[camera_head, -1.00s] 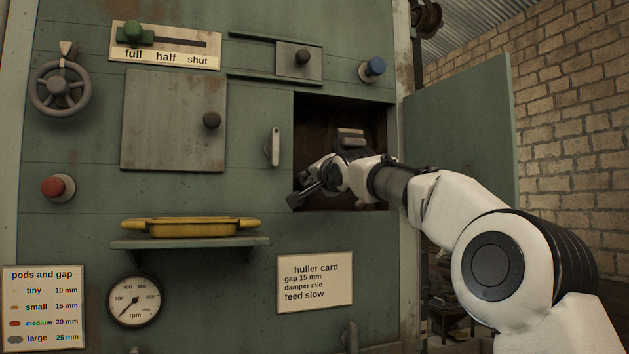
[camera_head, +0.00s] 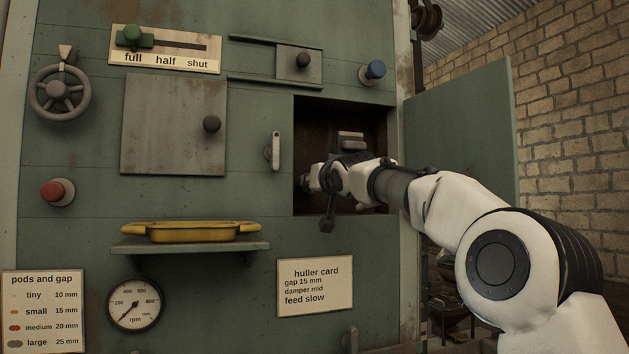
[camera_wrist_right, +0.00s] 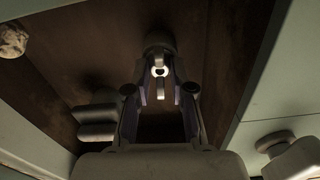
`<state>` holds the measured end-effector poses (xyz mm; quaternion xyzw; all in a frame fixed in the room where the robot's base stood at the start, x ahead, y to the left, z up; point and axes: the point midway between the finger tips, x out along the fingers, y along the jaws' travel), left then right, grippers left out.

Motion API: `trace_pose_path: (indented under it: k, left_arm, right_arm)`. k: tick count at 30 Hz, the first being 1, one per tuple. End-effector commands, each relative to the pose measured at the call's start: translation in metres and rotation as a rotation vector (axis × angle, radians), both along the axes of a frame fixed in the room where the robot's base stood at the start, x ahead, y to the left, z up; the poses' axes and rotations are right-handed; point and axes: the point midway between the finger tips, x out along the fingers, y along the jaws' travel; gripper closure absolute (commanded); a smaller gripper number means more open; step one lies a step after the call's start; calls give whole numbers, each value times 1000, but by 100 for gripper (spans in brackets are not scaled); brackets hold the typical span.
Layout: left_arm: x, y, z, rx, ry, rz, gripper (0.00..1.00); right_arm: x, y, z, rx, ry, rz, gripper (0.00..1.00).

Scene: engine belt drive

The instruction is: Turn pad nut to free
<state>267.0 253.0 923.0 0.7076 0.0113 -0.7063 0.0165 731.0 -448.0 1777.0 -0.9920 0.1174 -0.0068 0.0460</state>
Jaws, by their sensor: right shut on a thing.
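My right arm reaches from the right into the open square bay in the green machine. In the head view my right gripper (camera_head: 308,182) is inside the bay at its left side, and my own wrist hides what it grips. In the right wrist view the gripper (camera_wrist_right: 161,88) is shut on a small grey fitting with a rounded head, which I take to be the pad nut (camera_wrist_right: 158,42). A bright ring shows between the fingertips. Thread or looseness cannot be seen. My left gripper is not in view.
A grey block (camera_head: 350,140) sits in the bay above my wrist. The bay's green door (camera_head: 462,130) stands open at the right. A grey latch handle (camera_head: 274,151) is left of the bay. A yellow tray (camera_head: 190,232) rests on a shelf (camera_head: 190,247) at lower left.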

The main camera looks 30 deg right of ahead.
Motion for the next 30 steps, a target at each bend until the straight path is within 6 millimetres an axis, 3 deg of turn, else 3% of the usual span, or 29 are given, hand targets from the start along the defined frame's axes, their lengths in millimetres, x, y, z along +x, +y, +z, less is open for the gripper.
trace_pose_path:
  k: [9,22,23,25,30]
  left_arm:
    - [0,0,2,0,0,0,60]
    - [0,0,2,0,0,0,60]
    - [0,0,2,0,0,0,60]
    - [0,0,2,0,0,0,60]
    - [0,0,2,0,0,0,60]
  right_arm:
    - [-1,0,4,-97,14,0,100]
    - [-1,0,3,-107,20,-1,100]
    - [-1,0,3,-107,20,-1,74]
    - [-1,0,2,-107,21,-1,50]
    - [0,0,1,-105,23,0,50]
